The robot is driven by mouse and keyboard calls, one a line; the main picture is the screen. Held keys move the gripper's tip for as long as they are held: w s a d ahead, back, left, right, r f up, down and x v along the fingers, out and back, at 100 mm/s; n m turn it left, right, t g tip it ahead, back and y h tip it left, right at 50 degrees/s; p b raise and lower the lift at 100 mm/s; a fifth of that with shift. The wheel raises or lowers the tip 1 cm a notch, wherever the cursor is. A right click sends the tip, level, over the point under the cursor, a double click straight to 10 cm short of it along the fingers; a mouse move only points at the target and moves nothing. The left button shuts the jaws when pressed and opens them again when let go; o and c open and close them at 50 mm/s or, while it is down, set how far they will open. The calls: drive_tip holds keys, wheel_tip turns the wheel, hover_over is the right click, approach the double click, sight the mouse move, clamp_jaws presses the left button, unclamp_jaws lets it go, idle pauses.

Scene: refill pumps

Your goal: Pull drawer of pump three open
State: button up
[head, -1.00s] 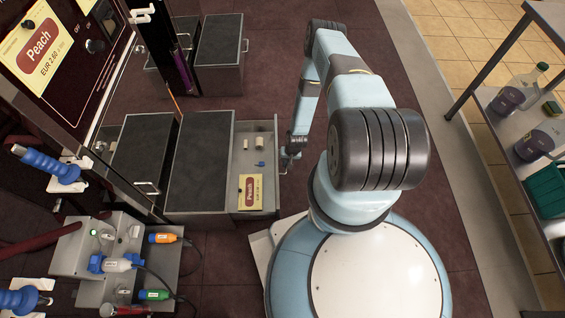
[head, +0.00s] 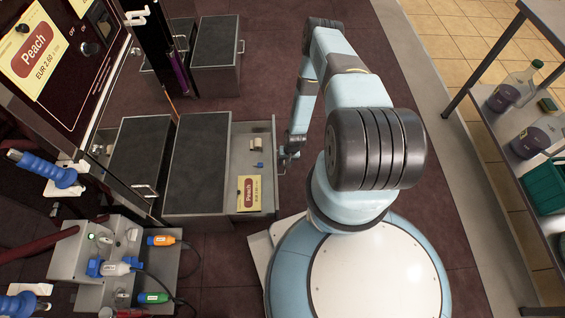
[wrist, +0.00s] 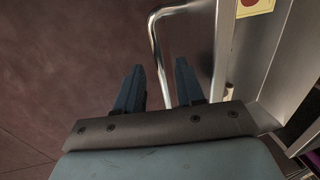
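The drawer (head: 243,160) of the dark-topped pump cabinet (head: 197,160) stands well out from its body, its inside visible from above. Which pump number it is cannot be read. In the wrist view, its metal bar handle (wrist: 156,45) runs between the two blue fingers of my gripper (wrist: 159,66). The fingers are apart, with a gap visible on each side of the bar. In the head view, my gripper (head: 289,150) is at the drawer front, small and partly hidden by my arm.
A yellow Peach card (head: 249,193), beige cylinders (head: 261,127) and a small blue piece (head: 259,165) lie in the drawer. Another cabinet (head: 217,50) stands behind. A grey box with coloured plugs (head: 117,262) is at lower left. A shelf with bottles (head: 511,95) is at right.

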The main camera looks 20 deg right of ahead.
wheel_tip(320, 180, up, 13)
drive_tip(key=d, duration=0.2)
drive_tip(key=shift+s+d, duration=0.25)
drive_tip(key=shift+s, duration=0.05)
drive_tip(key=shift+f, duration=0.1)
idle(0.4)
